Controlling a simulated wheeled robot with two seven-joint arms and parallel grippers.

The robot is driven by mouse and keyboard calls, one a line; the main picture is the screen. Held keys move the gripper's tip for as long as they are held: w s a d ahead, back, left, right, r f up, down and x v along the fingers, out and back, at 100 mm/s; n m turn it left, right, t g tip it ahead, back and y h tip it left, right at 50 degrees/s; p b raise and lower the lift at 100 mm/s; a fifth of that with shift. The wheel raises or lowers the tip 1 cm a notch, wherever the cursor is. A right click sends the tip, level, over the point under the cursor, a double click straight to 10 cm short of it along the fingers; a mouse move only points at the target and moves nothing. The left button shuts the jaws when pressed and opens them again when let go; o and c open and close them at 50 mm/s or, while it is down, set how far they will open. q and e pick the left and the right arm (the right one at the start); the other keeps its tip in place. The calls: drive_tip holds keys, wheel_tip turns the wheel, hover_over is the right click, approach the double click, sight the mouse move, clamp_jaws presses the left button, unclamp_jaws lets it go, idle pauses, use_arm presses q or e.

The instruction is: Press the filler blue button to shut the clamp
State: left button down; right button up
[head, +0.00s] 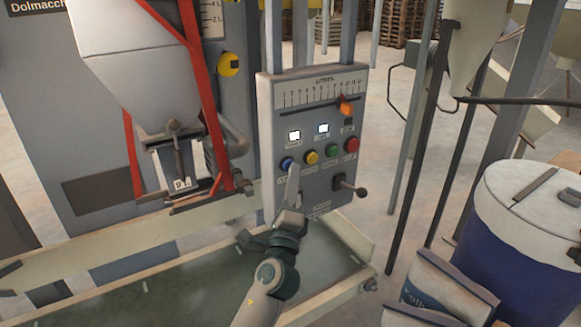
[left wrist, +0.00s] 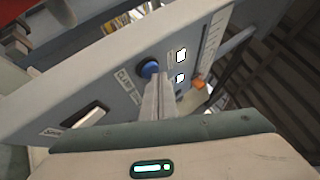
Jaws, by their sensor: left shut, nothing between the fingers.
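The filler's grey control panel (head: 315,90) stands upright in the middle of the head view. Its blue button (head: 287,163) is the leftmost in a row with yellow, green and red buttons. The blue button (left wrist: 150,68) also shows in the left wrist view, beside a label that reads in part "CLAMP". My left gripper (head: 293,172) is shut and empty, its fingertips pointing up just right of and below the blue button. In the left wrist view the fingertips (left wrist: 158,80) overlap the button's lower edge; I cannot tell whether they touch it. The clamp (head: 175,165) sits under the hopper at left. My right gripper is not in view.
An orange slider (head: 345,108) and a black lever (head: 350,186) stick out of the panel. A red frame (head: 200,80) surrounds the hopper (head: 130,60). A blue drum (head: 520,230) and sacks (head: 445,290) stand at right. A low conveyor trough (head: 190,290) runs below.

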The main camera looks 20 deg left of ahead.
use_arm(q)
drive_tip(key=shift+s+d, duration=0.55)
drive_tip(key=shift+d, duration=0.05)
drive_tip(key=shift+d, duration=0.1)
drive_tip(key=s+d, duration=0.3)
drive_tip(key=d, duration=0.1)
drive_tip(key=shift+s+d, duration=0.3)
drive_tip(key=shift+s, duration=0.05)
idle(0.4)
drive_tip(key=shift+f, duration=0.1)
idle(0.5)
